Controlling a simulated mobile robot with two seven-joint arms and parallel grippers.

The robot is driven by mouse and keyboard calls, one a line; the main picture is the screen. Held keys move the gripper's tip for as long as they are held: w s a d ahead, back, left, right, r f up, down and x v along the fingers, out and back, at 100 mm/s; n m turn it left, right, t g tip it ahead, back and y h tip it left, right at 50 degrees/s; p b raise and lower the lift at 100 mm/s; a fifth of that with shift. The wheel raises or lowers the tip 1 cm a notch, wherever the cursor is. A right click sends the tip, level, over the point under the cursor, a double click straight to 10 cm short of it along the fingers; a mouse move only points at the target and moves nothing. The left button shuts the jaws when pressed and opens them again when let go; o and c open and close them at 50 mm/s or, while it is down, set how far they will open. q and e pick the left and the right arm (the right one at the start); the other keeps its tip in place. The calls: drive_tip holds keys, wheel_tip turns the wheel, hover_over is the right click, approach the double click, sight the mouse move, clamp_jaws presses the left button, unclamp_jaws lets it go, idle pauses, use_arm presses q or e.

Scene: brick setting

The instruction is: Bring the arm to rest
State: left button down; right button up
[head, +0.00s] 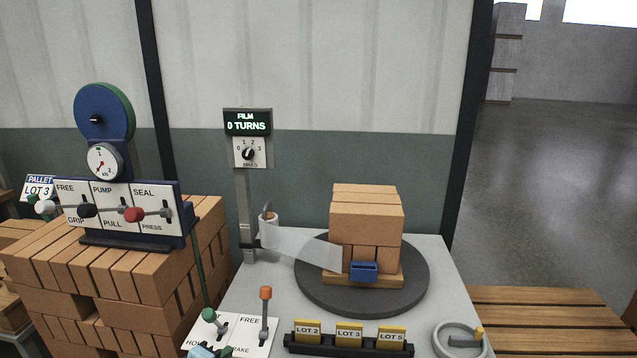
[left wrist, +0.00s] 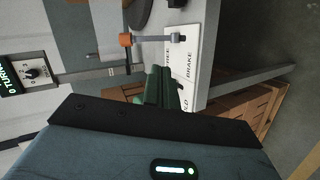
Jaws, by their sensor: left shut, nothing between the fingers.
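My left gripper (head: 207,352) shows only as a small teal piece at the bottom edge of the head view, just below the lever panel. In the left wrist view its greenish fingers (left wrist: 160,86) are together with nothing between them, in front of the white panel (left wrist: 183,62). The panel also shows in the head view (head: 256,338), with a green-knobbed lever (head: 209,315) and an orange-knobbed lever (head: 265,294). I cannot tell whether the fingers touch the panel. My right gripper is not in view.
A brick stack (head: 366,214) stands on a dark turntable (head: 420,275), with white film (head: 300,246) reaching it from a roll. The display (head: 247,122) reads 0 TURNS. A lot-card rack (head: 349,347) and a ring-shaped tray (head: 440,345) lie in front. A strapping machine (head: 120,212) sits on bricks at left.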

use_arm(q)
drive_tip(key=s+d+f+m+g, duration=0.1)
drive_tip(key=s+f+m, duration=0.1)
drive_tip(key=s+f, duration=0.35)
drive_tip(key=s+f+m+y, duration=0.1)
drive_tip(key=s+f+m, duration=0.15)
drive_tip(key=s, duration=0.55)
drive_tip(key=s+d+f+m+g, duration=0.1)
drive_tip(key=s+f+m, duration=0.25)
drive_tip(key=s, duration=0.35)
drive_tip(key=s+d+f+m+g+y+p, duration=0.1)
drive_tip(key=s+m, duration=0.5)
drive_tip(key=s, duration=1.3)
drive_tip(key=shift+s+f+m+g, duration=0.2)
drive_tip(key=shift+f+m+g, duration=0.05)
drive_tip(key=shift+m+g, duration=0.05)
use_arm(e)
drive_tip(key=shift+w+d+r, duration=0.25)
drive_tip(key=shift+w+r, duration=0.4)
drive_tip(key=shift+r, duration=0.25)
